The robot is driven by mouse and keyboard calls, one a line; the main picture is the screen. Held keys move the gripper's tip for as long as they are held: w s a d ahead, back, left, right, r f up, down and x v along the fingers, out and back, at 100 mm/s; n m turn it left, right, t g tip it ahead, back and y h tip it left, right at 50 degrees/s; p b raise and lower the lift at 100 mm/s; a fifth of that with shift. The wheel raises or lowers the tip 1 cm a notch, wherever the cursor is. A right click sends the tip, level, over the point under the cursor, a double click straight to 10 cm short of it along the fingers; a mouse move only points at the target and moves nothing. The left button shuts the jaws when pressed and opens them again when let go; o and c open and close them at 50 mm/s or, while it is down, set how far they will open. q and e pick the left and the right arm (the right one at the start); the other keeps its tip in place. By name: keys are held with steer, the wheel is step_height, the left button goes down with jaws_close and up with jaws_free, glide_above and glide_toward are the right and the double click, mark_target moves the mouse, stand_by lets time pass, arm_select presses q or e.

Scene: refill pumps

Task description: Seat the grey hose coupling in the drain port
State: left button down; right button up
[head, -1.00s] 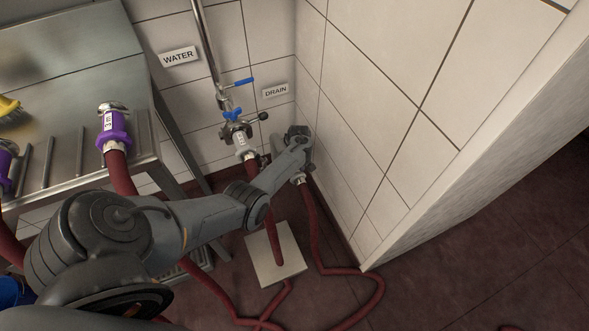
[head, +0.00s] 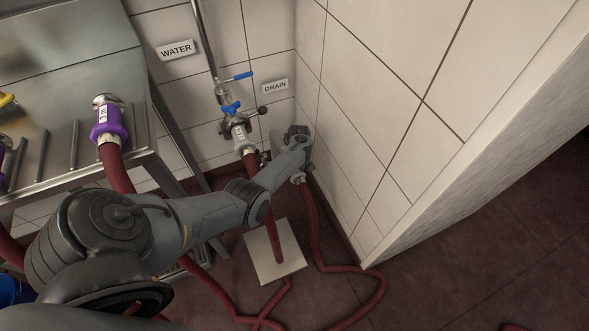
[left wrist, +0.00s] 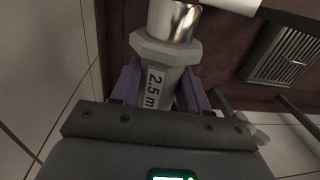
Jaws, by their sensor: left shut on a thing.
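My left gripper (left wrist: 160,95) is shut on a grey hose coupling (left wrist: 166,55) with a "2.5 m" label, seen in the left wrist view. A steel ferrule (left wrist: 173,20) sits on the coupling's hose end. In the head view my left gripper (head: 298,150) is near the wall corner, below and right of the DRAIN sign (head: 275,87). The held coupling is mostly hidden there; its red hose (head: 312,225) hangs down to the floor. I cannot make out the drain port, nor whether the coupling touches it. My right gripper is in neither view.
A pale plate (head: 262,262) lies on the floor. The tiled wall (head: 390,110) is close on the right.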

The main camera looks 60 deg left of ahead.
arm_select(q)
steer(key=shift+f, duration=0.15)
steer(key=c, duration=1)
jaws_free()
steer(key=o, duration=0.5)
steer(key=shift+a, duration=0.15)
steer(key=r+p, duration=0.2)
steer(key=r, duration=0.1)
steer(key=r+p, duration=0.2)
steer(key=r, duration=0.1)
steer(key=w+r+p, duration=0.1)
steer(key=r+p, duration=0.1)
steer(key=r, duration=0.1)
steer(key=shift+r, duration=0.25)
steer(key=shift+r+p, duration=0.6)
steer(key=shift+r, duration=0.05)
